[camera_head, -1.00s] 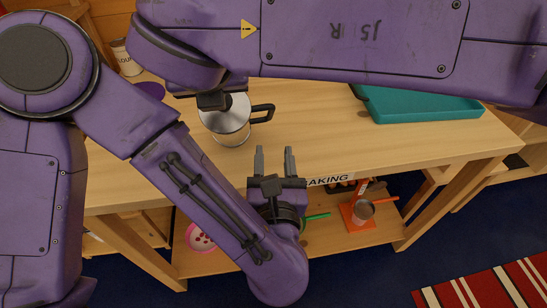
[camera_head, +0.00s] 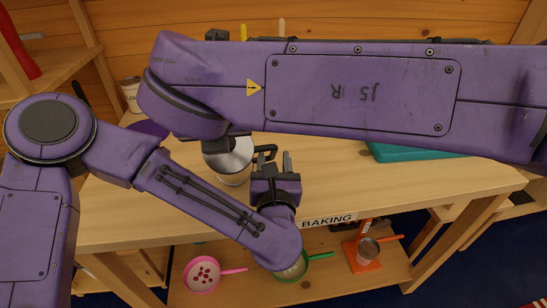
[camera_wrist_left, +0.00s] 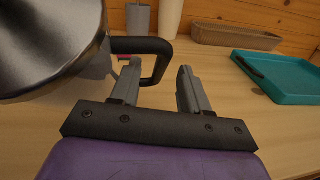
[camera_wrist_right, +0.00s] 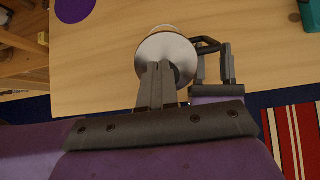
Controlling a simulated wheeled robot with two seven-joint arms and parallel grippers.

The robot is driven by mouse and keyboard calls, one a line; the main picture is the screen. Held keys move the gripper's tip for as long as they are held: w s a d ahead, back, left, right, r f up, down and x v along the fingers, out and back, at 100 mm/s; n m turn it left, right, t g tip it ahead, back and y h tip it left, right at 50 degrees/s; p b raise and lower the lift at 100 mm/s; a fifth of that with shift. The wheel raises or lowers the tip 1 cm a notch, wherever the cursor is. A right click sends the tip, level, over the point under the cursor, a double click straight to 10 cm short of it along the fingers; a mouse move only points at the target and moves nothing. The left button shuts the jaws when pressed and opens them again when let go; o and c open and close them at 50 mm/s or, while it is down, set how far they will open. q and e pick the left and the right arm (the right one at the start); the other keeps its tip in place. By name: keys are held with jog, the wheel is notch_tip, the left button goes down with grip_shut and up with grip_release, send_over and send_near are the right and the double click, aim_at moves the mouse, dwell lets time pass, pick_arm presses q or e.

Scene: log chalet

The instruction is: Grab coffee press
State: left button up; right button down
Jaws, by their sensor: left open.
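The coffee press (camera_head: 235,163) is a steel pot with a round lid and a black loop handle (camera_head: 266,153). It stands upright on the wooden table, partly hidden by my right arm in the head view. My left gripper (camera_head: 280,160) is open at the handle side. In the left wrist view, the handle (camera_wrist_left: 158,47) shows between the spread fingertips; I cannot tell whether they touch it. My right gripper (camera_wrist_right: 157,68) has its fingers together over the lid (camera_wrist_right: 180,52) in the right wrist view, with nothing visible between them.
A teal tray (camera_head: 400,153) lies to the right on the table, and a wicker basket (camera_wrist_left: 235,36) stands behind. A purple round thing (camera_head: 150,128) and a white canister (camera_head: 131,93) are at left. The lower shelf holds a pink strainer (camera_head: 202,275) and other pans.

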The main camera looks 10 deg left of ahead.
pick_arm(q)
jog(key=shift+w+a, duration=0.15)
jog(key=shift+w, duration=0.5)
pick_arm(e)
jog(key=shift+f, duration=0.25)
pick_arm(q)
grip_shut()
pick_arm(e)
jog(key=shift+w+d, duration=0.1)
dwell(0.7)
pick_arm(q)
jog(key=shift+f, duration=0.1)
pick_arm(e)
jog(key=shift+r, duration=0.7)
